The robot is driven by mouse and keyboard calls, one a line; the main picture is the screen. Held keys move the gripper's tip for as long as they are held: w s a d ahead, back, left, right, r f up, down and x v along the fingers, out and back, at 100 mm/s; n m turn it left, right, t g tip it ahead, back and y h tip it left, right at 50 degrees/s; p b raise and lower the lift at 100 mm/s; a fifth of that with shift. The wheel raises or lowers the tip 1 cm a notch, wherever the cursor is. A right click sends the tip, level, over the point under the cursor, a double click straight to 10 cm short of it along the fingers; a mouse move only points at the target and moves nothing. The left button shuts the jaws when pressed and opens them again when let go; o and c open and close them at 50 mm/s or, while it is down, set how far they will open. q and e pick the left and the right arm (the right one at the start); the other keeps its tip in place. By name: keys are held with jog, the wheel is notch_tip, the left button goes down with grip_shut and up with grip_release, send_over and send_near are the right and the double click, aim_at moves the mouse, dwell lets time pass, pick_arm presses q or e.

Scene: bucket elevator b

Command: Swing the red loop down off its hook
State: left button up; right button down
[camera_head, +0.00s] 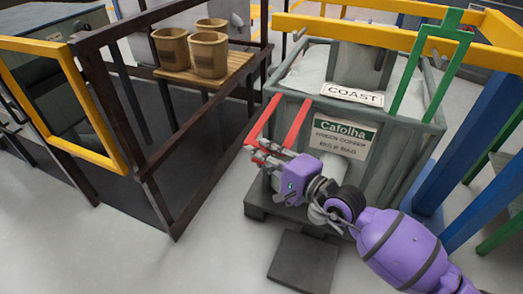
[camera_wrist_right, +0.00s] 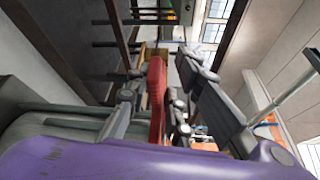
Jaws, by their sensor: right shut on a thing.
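The red loop (camera_head: 296,124) shows in the head view as two red bars. They slant down and left from the top front edge of the grey bin (camera_head: 390,165), out in front of its wall. My right gripper (camera_head: 264,151) is shut on the loop's lower outer end, and its fingers hide part of that end. In the right wrist view the red loop (camera_wrist_right: 157,92) stands between the fingers of my right gripper (camera_wrist_right: 155,100). I cannot make out the hook in either view. My left gripper is not in view.
A green loop (camera_head: 408,82) stands upright at the bin's right side. A yellow rail (camera_head: 400,35) crosses behind it. A dark brown frame (camera_head: 160,165) with a wooden shelf (camera_head: 190,78) holding brown buckets (camera_head: 208,55) stands left. A dark plate (camera_head: 302,262) lies on clear floor in front.

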jog(key=shift+s+f, duration=0.15)
jog(key=shift+f, duration=0.4)
jog(key=c, duration=1.8)
grip_release()
jog(key=shift+a, duration=0.1)
jog(key=shift+c, duration=0.2)
jog(key=shift+r, duration=0.25)
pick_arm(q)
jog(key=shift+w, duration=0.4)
pick_arm(e)
jog(key=v, duration=1.2)
